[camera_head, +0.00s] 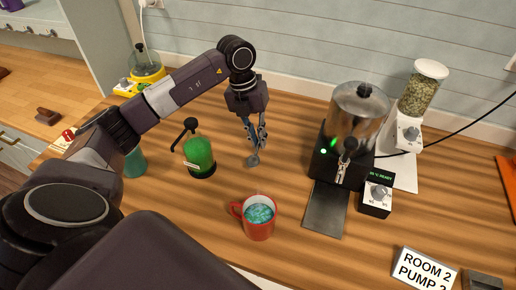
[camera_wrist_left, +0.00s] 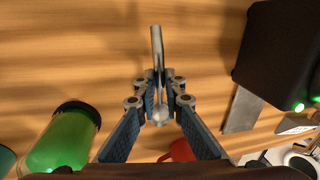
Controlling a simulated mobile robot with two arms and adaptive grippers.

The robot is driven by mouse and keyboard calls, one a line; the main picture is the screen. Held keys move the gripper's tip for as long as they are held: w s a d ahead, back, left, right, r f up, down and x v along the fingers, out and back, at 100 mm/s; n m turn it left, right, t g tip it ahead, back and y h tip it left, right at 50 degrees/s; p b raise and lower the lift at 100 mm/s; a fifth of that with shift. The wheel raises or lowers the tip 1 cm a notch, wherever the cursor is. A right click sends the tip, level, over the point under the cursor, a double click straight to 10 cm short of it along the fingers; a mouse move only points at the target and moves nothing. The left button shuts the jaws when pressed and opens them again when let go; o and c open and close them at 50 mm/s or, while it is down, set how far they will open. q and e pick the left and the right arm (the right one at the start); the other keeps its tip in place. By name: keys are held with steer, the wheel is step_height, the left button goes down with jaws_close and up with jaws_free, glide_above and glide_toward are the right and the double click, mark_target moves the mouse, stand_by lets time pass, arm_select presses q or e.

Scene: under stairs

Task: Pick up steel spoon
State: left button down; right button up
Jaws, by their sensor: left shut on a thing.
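The steel spoon (camera_wrist_left: 156,45) is grey and slim. In the left wrist view it runs between the fingers, its one end past the fingertips and a rounded part (camera_wrist_left: 160,114) nearer the palm. My left gripper (camera_wrist_left: 161,82) is shut on the spoon. In the head view the left gripper (camera_head: 256,142) points down over the wooden counter, and a grey end of the spoon (camera_head: 253,160) shows below the fingertips. I cannot tell whether the spoon touches the counter. My right gripper is not in view.
A green bottle with a black pump (camera_head: 200,157) stands left of the gripper. A red mug with teal contents (camera_head: 259,217) stands in front. A black and steel dispenser (camera_head: 356,118) stands to the right, with a grinder (camera_head: 410,125) behind it.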

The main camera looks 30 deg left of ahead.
arm_select(q)
step_height(320, 180, up, 16)
steer(key=b, duration=0.1)
steer(key=shift+f, duration=0.15)
steer(key=c, duration=2.5)
jaws_free()
steer(key=shift+c, duration=0.2)
jaws_close()
